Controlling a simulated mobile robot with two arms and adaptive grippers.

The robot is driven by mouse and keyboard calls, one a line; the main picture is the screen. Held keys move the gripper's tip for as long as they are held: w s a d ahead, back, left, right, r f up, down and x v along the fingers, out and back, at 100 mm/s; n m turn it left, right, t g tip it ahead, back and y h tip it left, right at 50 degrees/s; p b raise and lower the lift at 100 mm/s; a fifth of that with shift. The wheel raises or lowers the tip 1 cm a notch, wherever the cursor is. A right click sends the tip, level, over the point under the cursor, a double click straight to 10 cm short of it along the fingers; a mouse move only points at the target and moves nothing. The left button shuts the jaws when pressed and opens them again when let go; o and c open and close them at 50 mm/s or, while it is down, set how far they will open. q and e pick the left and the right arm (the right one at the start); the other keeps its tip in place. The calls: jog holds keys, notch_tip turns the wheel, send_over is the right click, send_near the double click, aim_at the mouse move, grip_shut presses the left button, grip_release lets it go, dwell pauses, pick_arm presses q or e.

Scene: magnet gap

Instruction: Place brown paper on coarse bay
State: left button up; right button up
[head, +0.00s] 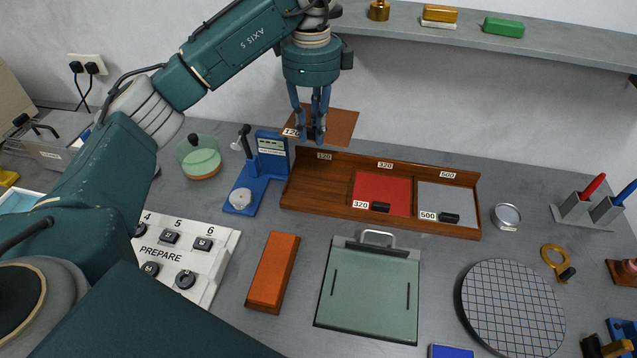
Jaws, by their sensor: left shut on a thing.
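The brown paper (341,124) is a flat square sheet with a 120 label, held in the air by my left gripper (310,138). The gripper points down and is shut on the sheet near its left part. The wooden rack (290,203) below has three bays labelled 120, 320 and 500. The 120 bay (325,185) at the left is bare wood. Red paper (394,190) lies in the 320 bay and grey paper (445,200) in the 500 bay. The sheet is above and behind the rack's left end. My right gripper is not in view.
A blue stand (243,190) is close to the rack's left end. A shelf (480,38) runs along the back wall.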

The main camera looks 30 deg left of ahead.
pick_arm(q)
jog(key=shift+f+n, duration=0.25)
jog(key=shift+n, duration=0.15)
send_over(313, 202)
notch_tip(313, 202, down, 8)
notch_tip(313, 202, down, 6)
jog(key=shift+w+f+p, duration=0.1)
jog(key=shift+f+p, duration=0.15)
jog(key=shift+p, duration=0.35)
notch_tip(313, 202, down, 5)
jog(key=shift+r+p, duration=0.15)
jog(key=shift+p, duration=0.4)
jog(key=shift+f, duration=0.2)
jog(key=shift+f, duration=0.15)
jog(key=o, duration=1)
jog(key=shift+c, duration=0.2)
